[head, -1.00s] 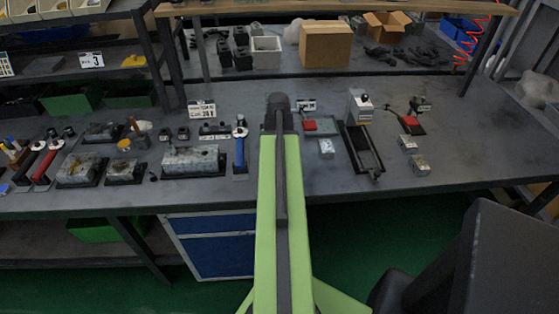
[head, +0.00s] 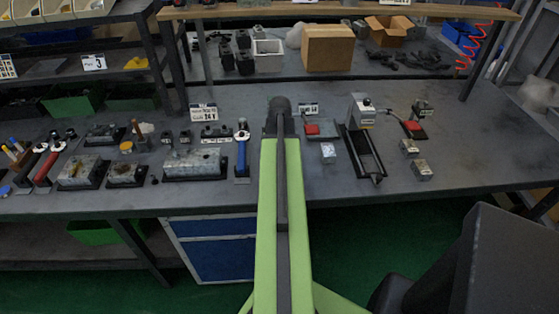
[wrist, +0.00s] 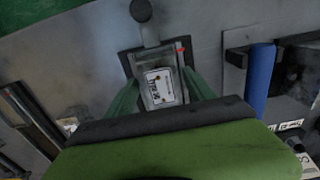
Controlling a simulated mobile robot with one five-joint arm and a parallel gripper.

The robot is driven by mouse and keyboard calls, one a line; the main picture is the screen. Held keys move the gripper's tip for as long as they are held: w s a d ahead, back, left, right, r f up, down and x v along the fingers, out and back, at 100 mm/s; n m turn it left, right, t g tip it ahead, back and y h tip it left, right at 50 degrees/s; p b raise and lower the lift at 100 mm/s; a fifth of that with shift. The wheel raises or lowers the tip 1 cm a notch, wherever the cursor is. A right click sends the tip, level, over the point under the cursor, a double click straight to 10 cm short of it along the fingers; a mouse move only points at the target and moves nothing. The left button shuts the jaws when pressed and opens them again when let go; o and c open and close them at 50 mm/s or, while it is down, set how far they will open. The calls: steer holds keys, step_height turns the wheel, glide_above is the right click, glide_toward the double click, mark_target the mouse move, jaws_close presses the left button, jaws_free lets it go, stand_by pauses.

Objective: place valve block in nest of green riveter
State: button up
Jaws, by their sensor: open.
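In the wrist view, a metal valve block (wrist: 159,87) with a white printed label sits in a dark frame (wrist: 127,62), which looks like a nest. A dark lever with a round knob (wrist: 141,11) stands beside it. My gripper (wrist: 161,78) is open, with its green fingers on either side of the block; I cannot tell whether they touch it. In the head view my arm hides the gripper and this block. Other metal blocks stand to the right: one near the arm (head: 328,152) and two farther right (head: 409,147) (head: 421,170). I cannot tell which fixture is the green riveter.
A blue-handled tool (head: 242,155) stands just left of my arm and shows in the wrist view (wrist: 260,77). A railed fixture (head: 366,152) and a red-topped fixture (head: 413,127) stand at right. Large metal blocks (head: 193,161) fill the left. The right bench end is clear.

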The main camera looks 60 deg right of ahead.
step_height(320, 180, up, 12)
steer(key=p, duration=1.1)
steer(key=shift+w, duration=0.1)
steer(key=w+a+n, duration=0.3)
steer(key=w+a, duration=0.6)
steer(key=a, duration=0.3)
steer(key=w+a+n, duration=0.3)
steer(key=w+a, duration=0.6)
steer(key=a, duration=0.4)
steer(key=w+a+n, duration=0.2)
steer(key=a, duration=1)
steer(key=w+a+n, duration=0.1)
steer(key=a+n, duration=0.1)
steer(key=a, duration=1)
steer(key=shift+w+a+n, duration=0.3)
steer(key=shift+w+n, duration=0.05)
steer(key=shift+n, duration=0.05)
steer(key=shift+c, duration=0.5)
